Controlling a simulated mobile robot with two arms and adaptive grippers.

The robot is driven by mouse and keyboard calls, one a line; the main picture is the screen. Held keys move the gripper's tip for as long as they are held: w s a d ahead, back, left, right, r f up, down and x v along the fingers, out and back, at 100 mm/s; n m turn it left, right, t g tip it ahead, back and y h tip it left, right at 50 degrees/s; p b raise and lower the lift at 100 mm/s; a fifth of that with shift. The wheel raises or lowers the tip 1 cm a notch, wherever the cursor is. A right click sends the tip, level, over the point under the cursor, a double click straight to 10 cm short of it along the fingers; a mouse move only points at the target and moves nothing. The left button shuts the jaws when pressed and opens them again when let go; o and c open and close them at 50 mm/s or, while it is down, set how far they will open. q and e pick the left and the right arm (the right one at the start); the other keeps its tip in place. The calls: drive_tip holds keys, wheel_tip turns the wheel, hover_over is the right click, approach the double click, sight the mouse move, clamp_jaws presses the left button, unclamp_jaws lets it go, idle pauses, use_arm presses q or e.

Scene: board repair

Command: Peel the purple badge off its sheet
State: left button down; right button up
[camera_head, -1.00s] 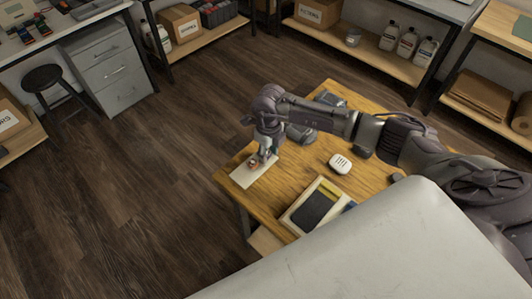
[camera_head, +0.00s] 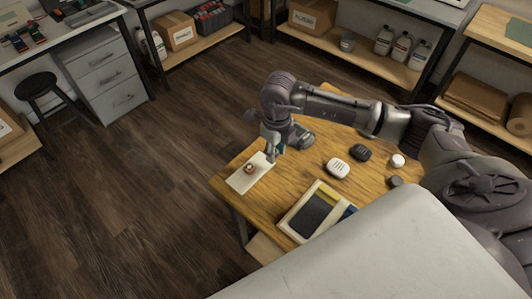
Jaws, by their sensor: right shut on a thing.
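A pale sheet (camera_head: 242,181) lies flat at the left end of the wooden table (camera_head: 240,204). A small round reddish-brown piece (camera_head: 250,169) sits on it. I cannot make out a purple badge. My right gripper (camera_head: 270,157) points down at the sheet's upper right end, to the right of the round piece. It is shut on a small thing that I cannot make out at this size. A bit of teal shows beside the fingers. My left gripper is not in view.
A cream tray (camera_head: 291,220) with a dark pad stands at the table's front. A white rounded device (camera_head: 338,168), a dark one (camera_head: 360,152) and a small white round thing (camera_head: 397,160) lie to the right. Bare tabletop lies between sheet and tray.

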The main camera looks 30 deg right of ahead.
drive_tip(key=s+d+r+p, duration=0.1)
drive_tip(key=s+d+r, duration=0.1)
drive_tip(key=s+r, duration=0.5)
drive_tip(key=shift+s+d+r, duration=0.25)
drive_tip(key=shift+d+r, duration=0.1)
drive_tip(key=shift+r, duration=0.55)
drive_tip(key=shift+f, duration=0.1)
